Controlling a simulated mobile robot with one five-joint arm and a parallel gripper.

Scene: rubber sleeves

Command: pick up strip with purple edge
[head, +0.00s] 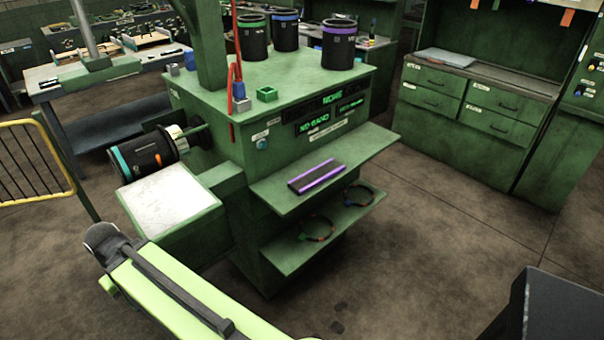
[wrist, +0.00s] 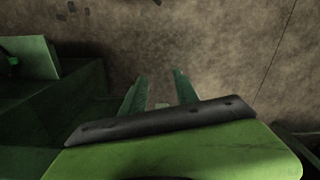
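The strip with the purple edge (head: 316,177) is a flat dark piece with bright purple along its long edges. It lies on the upper green shelf (head: 368,152) on the front of the green machine, in the head view. My gripper (wrist: 160,80) shows in the wrist view as two dark green fingers set apart, with brown floor seen between them and nothing held. The strip does not show in the wrist view. In the head view my lime-green arm reaches in at the bottom left, and my gripper's fingers are not seen there.
A lower shelf (head: 283,262) holds two dark cable loops (head: 317,229). Dark drums with green, blue and purple bands (head: 338,48) stand on the machine top. A horizontal roller (head: 143,155) and a pale-topped green box (head: 170,202) are left.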

